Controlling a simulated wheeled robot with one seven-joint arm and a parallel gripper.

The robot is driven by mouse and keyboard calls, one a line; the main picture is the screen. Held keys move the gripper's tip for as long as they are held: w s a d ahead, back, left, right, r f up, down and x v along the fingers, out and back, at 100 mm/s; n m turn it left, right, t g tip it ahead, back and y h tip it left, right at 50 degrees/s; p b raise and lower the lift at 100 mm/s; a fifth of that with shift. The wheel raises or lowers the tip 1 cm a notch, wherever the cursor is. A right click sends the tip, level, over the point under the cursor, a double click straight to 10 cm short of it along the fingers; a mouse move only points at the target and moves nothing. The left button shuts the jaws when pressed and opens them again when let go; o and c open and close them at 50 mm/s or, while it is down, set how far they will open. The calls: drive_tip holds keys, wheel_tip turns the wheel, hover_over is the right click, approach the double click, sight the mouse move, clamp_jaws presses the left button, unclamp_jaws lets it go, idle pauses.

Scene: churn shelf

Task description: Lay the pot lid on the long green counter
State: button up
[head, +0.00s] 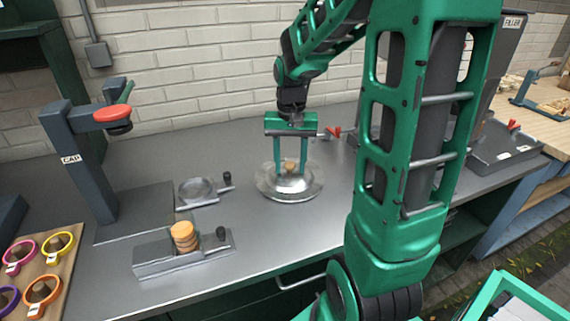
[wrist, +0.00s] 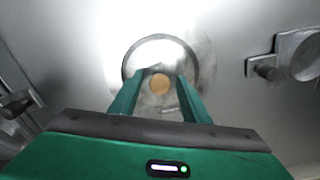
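The pot lid (head: 272,187) is a clear round lid with a metal-looking sheen and a small wooden knob (head: 290,166). It appears to lie flat, knob up, on the long grey-topped counter (head: 285,230) with a dark green front. My gripper (head: 290,172) points down over the lid, its two green fingers on either side of the knob. In the wrist view the lid (wrist: 190,62) is below my gripper (wrist: 158,76), and the knob (wrist: 160,84) sits between the fingers with gaps at both sides. The gripper is open. The lid's underside is hidden.
A grey fixture with a stack of wooden discs (head: 183,236) and a small round tray (head: 196,190) stand left of the lid. A dark post with a red-topped press (head: 112,113) is farther left, near a board of coloured rings (head: 45,262). A brick wall runs behind.

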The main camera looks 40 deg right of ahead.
sight(290, 164)
drive_tip(key=shift+r, duration=0.1)
wheel_tip(290, 164, up, 11)
drive_tip(key=shift+n, duration=0.7)
drive_tip(key=s+f, duration=0.2)
drive_tip(key=s, duration=0.5)
drive_tip(key=s+a+f, duration=0.1)
drive_tip(key=s+f, duration=0.2)
drive_tip(key=s, duration=0.4)
drive_tip(key=s+f, duration=0.3)
drive_tip(key=s, duration=0.4)
drive_tip(key=shift+a, duration=0.2)
drive_tip(key=shift+w+f, duration=0.3)
drive_tip(key=shift+w, duration=0.5)
drive_tip(key=shift+s+r, duration=0.1)
drive_tip(key=shift+s, duration=0.05)
